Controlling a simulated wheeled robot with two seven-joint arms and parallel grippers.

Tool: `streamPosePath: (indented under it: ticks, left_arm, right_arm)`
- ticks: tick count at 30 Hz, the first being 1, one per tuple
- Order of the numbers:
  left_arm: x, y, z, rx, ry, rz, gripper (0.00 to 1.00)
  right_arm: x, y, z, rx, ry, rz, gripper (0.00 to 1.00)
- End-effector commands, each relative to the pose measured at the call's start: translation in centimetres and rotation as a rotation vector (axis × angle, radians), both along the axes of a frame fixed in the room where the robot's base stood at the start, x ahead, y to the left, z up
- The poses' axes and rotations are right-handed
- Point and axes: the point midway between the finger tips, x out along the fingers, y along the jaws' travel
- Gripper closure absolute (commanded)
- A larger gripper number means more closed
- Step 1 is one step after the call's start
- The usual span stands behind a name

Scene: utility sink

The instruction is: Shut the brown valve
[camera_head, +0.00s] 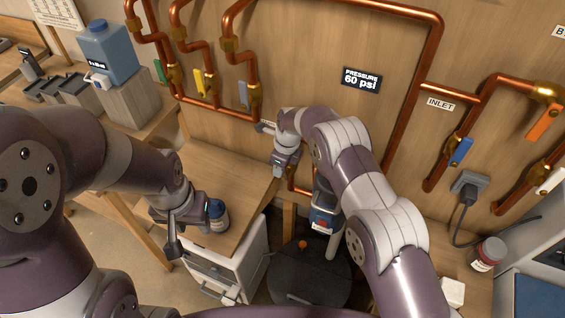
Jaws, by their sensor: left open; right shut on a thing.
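I cannot make out a brown valve handle; the spot by my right gripper is partly hidden by that gripper and arm. My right gripper (279,152) is at the wooden back panel (330,60), below the grey-blue handle (243,95) and near a low copper pipe (299,183). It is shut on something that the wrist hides. My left gripper (188,221) is open above the wooden bench at left, beside a small dark-blue bottle (217,216) with a pale label. I cannot tell whether it touches the bottle.
Other handles on the copper pipes are green (160,71), yellow (199,82), blue (460,151), orange (544,122) and white (550,180). A blue jug (107,50) stands at back left. A round dark lidded bin (308,278) is below my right arm. A jar (487,253) stands at right.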

Motion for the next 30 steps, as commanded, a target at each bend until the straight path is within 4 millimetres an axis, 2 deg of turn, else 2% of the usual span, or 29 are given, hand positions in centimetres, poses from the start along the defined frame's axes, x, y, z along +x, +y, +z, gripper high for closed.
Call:
streamPosePath:
  ticks: [6,19,20,21,30]
  left_arm:
    - [-0.1,0.0,2.5,0.000,0.003,0.000,0.57]
    - [-0.1,0.0,2.6,0.000,0.003,0.000,0.57]
    - [-0.1,0.0,2.6,0.000,0.003,0.000,0.57]
    - [-0.1,0.0,2.6,0.000,0.004,0.000,0.57]
    - [-0.1,0.0,2.5,0.000,0.003,0.000,0.57]
  right_arm:
    - [0.4,0.6,0.2,-0.112,0.038,-0.003,1.00]
    - [0.5,0.5,-0.2,-0.138,0.043,-0.007,1.00]
    - [0.5,0.5,-0.2,-0.138,0.043,-0.007,0.78]
    - [0.5,0.5,-0.2,-0.138,0.043,-0.007,0.65]
    - [0.4,0.5,-0.3,-0.137,0.045,-0.007,0.64]
